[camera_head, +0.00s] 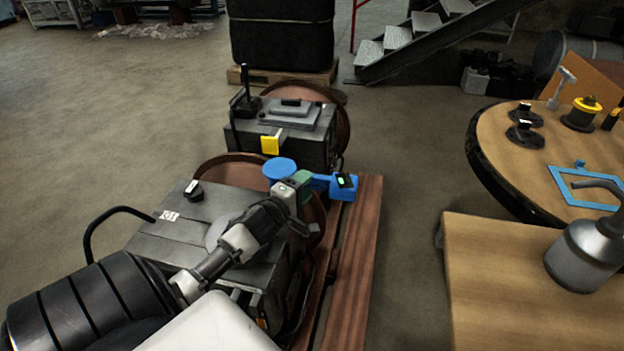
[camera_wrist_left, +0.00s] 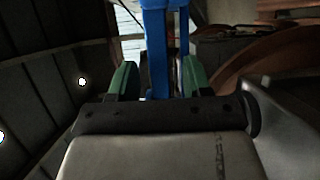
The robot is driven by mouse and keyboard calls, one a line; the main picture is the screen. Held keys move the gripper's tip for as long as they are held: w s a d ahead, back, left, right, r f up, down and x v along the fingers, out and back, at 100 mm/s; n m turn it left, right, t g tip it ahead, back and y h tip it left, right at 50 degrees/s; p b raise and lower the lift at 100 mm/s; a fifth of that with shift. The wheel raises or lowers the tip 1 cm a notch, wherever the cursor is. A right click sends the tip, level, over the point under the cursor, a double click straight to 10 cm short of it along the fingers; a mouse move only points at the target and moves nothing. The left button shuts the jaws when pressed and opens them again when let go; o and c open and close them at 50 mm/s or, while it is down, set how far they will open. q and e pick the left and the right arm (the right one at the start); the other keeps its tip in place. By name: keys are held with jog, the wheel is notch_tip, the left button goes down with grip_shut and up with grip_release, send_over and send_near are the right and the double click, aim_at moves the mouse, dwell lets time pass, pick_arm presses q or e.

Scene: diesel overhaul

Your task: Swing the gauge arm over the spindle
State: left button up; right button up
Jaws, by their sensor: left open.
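The blue gauge arm (camera_head: 318,181) runs between a round blue disc (camera_head: 279,168) and a blue block (camera_head: 345,188) with a small lit screen. My left gripper (camera_head: 297,184) is at the arm, close to the disc, and partly covers it. In the left wrist view, a blue upright part (camera_wrist_left: 158,45) shows between the two green fingers of my left gripper (camera_wrist_left: 158,78). The fingers are apart, with dark gaps beside the blue part. I cannot make out the spindle with certainty. My right gripper is not in view.
Grey machine housings (camera_head: 190,222) and (camera_head: 310,140) stand beside reddish-brown rails (camera_head: 355,255). A yellow tag (camera_head: 270,145) hangs on the far housing. A wooden table (camera_head: 510,262) with a metal can (camera_head: 584,255) is at right. Bare floor lies between rails and table.

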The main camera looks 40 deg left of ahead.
aim_at(311, 182)
pick_arm(q)
jog(key=shift+w+a, duration=0.2)
jog(key=shift+w, duration=1.5)
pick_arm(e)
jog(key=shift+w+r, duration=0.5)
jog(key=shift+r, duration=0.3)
pick_arm(q)
grip_shut()
